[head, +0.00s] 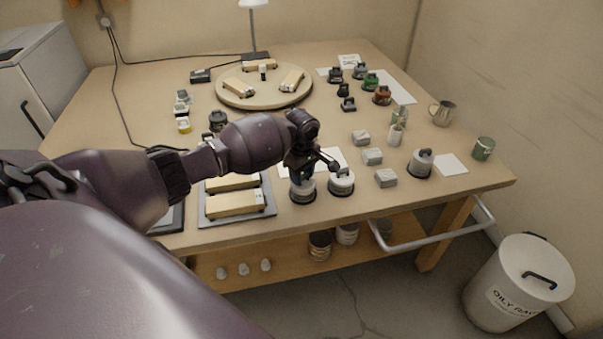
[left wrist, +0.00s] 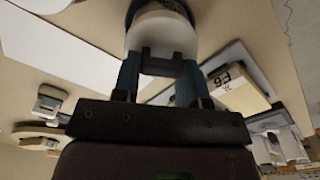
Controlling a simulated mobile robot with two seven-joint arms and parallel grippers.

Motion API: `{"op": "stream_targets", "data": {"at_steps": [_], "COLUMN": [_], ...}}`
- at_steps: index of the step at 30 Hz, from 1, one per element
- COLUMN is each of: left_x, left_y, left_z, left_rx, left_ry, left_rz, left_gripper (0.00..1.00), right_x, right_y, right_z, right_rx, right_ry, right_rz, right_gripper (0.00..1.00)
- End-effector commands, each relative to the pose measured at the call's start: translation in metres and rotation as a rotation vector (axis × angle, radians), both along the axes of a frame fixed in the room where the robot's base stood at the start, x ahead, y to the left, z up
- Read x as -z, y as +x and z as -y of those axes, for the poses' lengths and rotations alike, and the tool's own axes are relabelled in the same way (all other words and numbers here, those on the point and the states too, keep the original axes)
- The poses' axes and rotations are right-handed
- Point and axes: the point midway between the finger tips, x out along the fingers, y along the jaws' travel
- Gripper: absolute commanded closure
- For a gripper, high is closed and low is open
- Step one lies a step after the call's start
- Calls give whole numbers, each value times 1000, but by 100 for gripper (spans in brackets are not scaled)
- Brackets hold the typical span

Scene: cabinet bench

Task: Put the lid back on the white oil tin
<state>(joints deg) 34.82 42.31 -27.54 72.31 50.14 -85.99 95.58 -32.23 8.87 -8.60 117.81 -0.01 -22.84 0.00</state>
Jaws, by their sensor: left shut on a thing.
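My left gripper (head: 303,178) is directly above a pale tin (head: 303,191) with a dark base near the bench's front edge. A dark rim shows behind the lid. I cannot tell whether the lid is seated on the tin or slightly above it. Which one is the oil tin is unclear. My right gripper is not in view.
A tray (head: 237,209) with wooden blocks lies left of the tins. Several grey blocks (head: 372,156) and another handled tin (head: 421,163) stand to the right. A round wooden board (head: 263,98) is behind. A metal rail (head: 430,240) runs along the bench's front.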

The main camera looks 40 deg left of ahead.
Motion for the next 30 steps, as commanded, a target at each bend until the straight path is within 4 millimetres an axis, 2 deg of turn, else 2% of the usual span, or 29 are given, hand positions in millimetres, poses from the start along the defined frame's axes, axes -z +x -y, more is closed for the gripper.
{"op": "stream_targets", "data": {"at_steps": [14,30], "left_x": [0,2], "left_y": [0,0], "left_z": [0,0], "left_rx": [0,-1], "left_ry": [0,0], "left_rz": [0,0], "left_gripper": [83,83], "right_x": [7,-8], "right_y": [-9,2], "right_z": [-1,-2], "right_rx": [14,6], "right_ry": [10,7], "right_rz": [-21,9], "right_gripper": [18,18]}}
